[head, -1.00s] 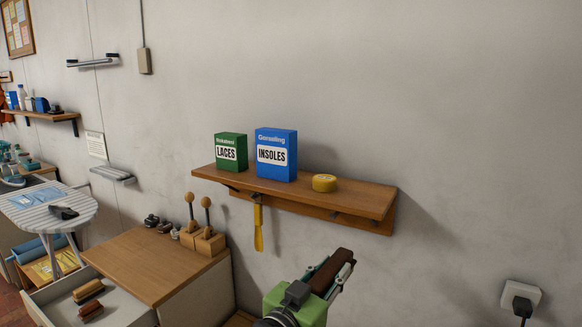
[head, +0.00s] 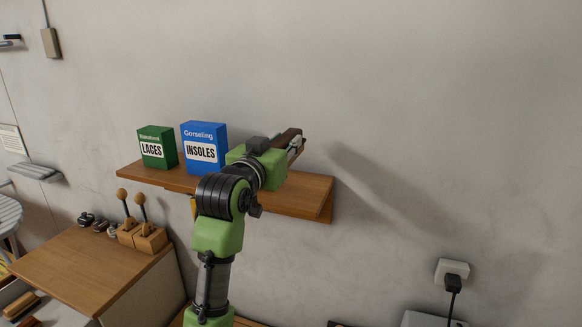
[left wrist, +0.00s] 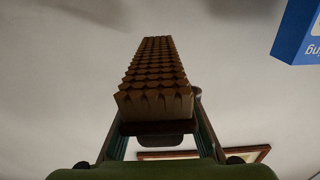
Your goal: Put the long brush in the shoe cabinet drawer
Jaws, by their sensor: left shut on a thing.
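The long brush (head: 287,136) is brown and held in my left gripper (head: 294,146), in front of the wall shelf's right half. In the left wrist view the brush (left wrist: 155,78) points away from the gripper (left wrist: 160,135), its rows of brown bristles facing the camera, with the fingers closed on its near end. The shoe cabinet (head: 92,268) has a wooden top and stands at lower left. Its open drawer (head: 62,312) is cut off by the bottom left corner. My right gripper is out of view.
The wall shelf (head: 313,203) carries a green laces box (head: 157,148) and a blue insoles box (head: 204,148), left of my gripper. Two shoe trees (head: 138,230) stand on the cabinet top. A brown brush (head: 22,305) lies in the drawer. A plugged socket (head: 452,270) is at right.

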